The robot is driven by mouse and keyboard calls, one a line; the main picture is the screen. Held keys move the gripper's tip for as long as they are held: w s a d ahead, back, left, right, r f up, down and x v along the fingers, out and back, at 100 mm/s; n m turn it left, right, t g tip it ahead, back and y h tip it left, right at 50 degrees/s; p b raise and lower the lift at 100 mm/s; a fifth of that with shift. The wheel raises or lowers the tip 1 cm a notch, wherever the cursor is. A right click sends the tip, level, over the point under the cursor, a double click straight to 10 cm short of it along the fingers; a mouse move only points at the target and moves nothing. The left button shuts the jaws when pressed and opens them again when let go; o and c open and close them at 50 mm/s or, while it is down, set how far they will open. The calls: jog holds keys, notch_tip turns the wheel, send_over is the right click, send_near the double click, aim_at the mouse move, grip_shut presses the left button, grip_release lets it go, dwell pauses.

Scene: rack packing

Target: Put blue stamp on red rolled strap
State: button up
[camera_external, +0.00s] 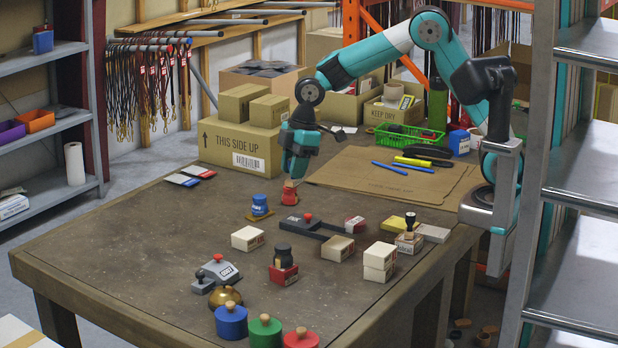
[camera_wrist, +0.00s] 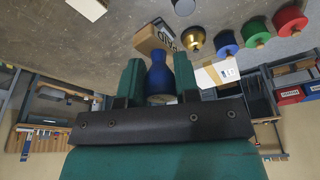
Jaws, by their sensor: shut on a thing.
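My gripper (camera_external: 291,174) points down over the back middle of the table. In the wrist view its two teal fingers (camera_wrist: 159,78) are shut on the blue stamp (camera_wrist: 158,72). The stamp has a blue handle and a tan block (camera_wrist: 154,38) with dark lettering.
A blue item (camera_external: 260,206) stands close to the left of my gripper. A black tool with a red knob (camera_external: 306,218) lies in front. Several small boxes (camera_external: 247,238) stand nearer. Cartons (camera_external: 240,148) stand behind.

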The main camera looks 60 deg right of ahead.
jog(key=w+d, duration=0.1)
jog(key=d, duration=1.5)
jog(key=r, duration=0.1)
send_over(351, 221)
jog(key=d, duration=0.1)
jog(key=shift+m, duration=0.4)
jog(key=f, duration=1.9)
jog(key=shift+s+f+b, duration=0.3)
jog(key=shift+s+b, duration=0.05)
jog(key=shift+b, duration=0.05)
